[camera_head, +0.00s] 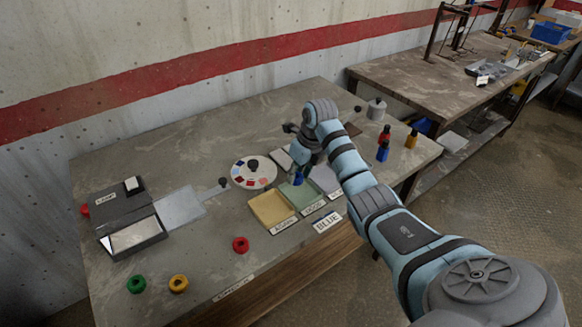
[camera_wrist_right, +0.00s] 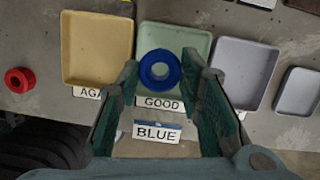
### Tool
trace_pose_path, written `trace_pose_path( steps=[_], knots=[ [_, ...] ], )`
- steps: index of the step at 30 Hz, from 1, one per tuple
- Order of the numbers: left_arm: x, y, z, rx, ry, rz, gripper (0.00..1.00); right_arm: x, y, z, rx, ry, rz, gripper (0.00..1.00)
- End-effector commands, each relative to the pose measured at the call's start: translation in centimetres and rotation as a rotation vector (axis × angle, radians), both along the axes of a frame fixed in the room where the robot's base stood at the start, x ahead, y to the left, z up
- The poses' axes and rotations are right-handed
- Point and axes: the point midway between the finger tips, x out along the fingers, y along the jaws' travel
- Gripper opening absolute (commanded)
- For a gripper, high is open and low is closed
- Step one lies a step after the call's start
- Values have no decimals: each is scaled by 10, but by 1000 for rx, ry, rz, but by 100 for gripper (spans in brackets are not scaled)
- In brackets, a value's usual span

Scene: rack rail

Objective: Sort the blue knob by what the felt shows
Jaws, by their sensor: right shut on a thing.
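My right gripper (camera_head: 298,172) is shut on the blue knob (camera_wrist_right: 160,69), a ring with a pale centre, between its fingertips in the right wrist view. The knob shows as a small blue patch (camera_head: 298,179) under the gripper in the head view. It is over the green tray (camera_wrist_right: 200,38) labelled GOOD; whether it touches the tray floor I cannot tell. The yellow tray (camera_head: 270,210), labelled AGAIN, is to its left, and a lilac-grey tray (camera_wrist_right: 245,72) is to its right. A BLUE card (camera_head: 327,222) lies in front. I cannot identify the felt for sure. My left gripper is out of view.
A dark box (camera_head: 128,222), a pale sheet (camera_head: 180,207) and a colour-patched disc (camera_head: 252,180) stand left of the trays. Small coloured bottles (camera_head: 383,152) are at the right.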

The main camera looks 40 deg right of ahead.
Motion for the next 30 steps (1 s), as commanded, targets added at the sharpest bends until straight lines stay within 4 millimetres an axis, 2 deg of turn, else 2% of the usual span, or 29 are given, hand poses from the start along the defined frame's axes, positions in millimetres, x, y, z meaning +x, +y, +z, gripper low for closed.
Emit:
trace_pose_path(
  steps=[1, 2, 7, 13, 17, 23, 30],
  knots=[
    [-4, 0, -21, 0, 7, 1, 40, 7, -6, -9, 1, -4, -57, 0],
    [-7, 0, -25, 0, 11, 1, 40, 11, -10, -8, 0, -4, -92, 0],
    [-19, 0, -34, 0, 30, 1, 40, 20, -15, -8, -3, 4, -158, 0],
    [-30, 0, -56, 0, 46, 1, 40, 25, -14, -33, -2, 11, -158, 0],
    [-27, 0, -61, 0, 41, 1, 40, 24, -15, -49, -2, 13, -158, 0],
    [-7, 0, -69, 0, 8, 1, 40, 24, -15, -67, -2, 11, -157, 0],
    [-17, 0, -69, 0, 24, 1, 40, 24, -15, -69, -2, 11, -157, 0]
  ],
)
